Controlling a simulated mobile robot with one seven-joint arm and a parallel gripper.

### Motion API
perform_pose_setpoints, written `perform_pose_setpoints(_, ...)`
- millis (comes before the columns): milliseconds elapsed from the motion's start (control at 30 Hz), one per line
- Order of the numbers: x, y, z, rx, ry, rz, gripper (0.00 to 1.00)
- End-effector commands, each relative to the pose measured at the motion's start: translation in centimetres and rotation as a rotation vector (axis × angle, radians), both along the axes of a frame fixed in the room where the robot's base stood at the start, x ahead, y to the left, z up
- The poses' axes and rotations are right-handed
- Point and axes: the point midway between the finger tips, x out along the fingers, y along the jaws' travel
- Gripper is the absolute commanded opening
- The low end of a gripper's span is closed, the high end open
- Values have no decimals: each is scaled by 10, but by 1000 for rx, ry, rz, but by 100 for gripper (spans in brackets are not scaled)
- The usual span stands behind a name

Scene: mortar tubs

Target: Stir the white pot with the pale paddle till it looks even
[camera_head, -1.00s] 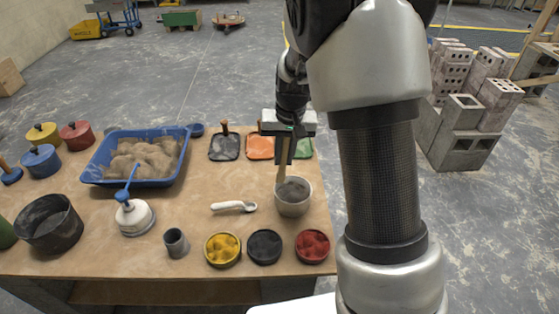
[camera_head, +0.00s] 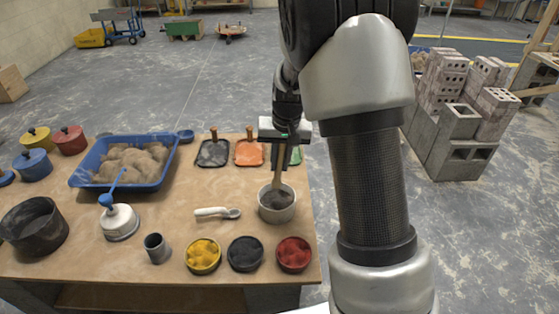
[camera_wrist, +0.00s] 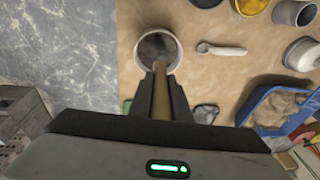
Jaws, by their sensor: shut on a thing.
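The white pot (camera_head: 277,214) stands near the right edge of the table with dark grey material inside. It also shows in the wrist view (camera_wrist: 139,48), where the material looks unevenly shaded. My gripper (camera_head: 281,158) is above the pot, shut on the handle of the pale paddle (camera_head: 278,180). The handle shows between the fingers of my gripper in the wrist view (camera_wrist: 160,92). The paddle's lower end is inside the pot, and its tip is hidden in the grey material.
A white-handled scoop (camera_head: 217,213) lies left of the pot. Bowls of yellow (camera_head: 203,256), black (camera_head: 245,253) and red (camera_head: 294,254) powder stand in front. A blue tray (camera_head: 160,180) of sand is at the left. Bare table lies between the scoop and tray.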

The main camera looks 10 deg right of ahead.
Motion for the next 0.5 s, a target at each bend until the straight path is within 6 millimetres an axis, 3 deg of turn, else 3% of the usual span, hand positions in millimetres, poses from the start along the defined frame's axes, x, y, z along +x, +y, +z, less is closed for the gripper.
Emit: perform_pose_setpoints(500,0,0,-46,0,0,1,0)
